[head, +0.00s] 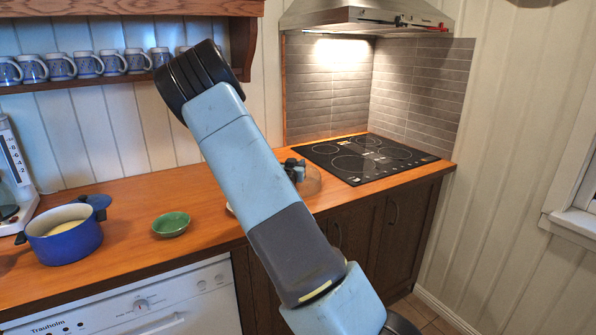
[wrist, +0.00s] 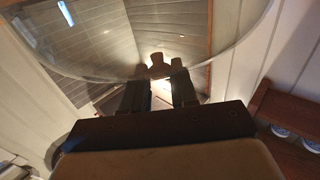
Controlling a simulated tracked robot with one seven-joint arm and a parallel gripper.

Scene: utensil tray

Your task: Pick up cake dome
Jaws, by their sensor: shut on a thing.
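The cake dome (head: 313,181) is clear glass and shows in the head view beside my arm, in front of the cooktop. Its left part is hidden by my arm and gripper. My gripper (head: 295,169) is at the dome's top. In the wrist view, the fingers of my gripper (wrist: 158,88) are shut on the dome's knob (wrist: 157,66). The curved glass edge arcs across the top of that view. I cannot tell whether the dome's rim touches the counter.
A black cooktop (head: 368,156) lies behind and right of the dome. A green bowl (head: 171,224), a blue pot (head: 64,236) and a coffee maker (head: 12,180) stand left on the wooden counter (head: 131,250). Several mugs (head: 89,64) line the shelf. A range hood (head: 364,16) hangs above.

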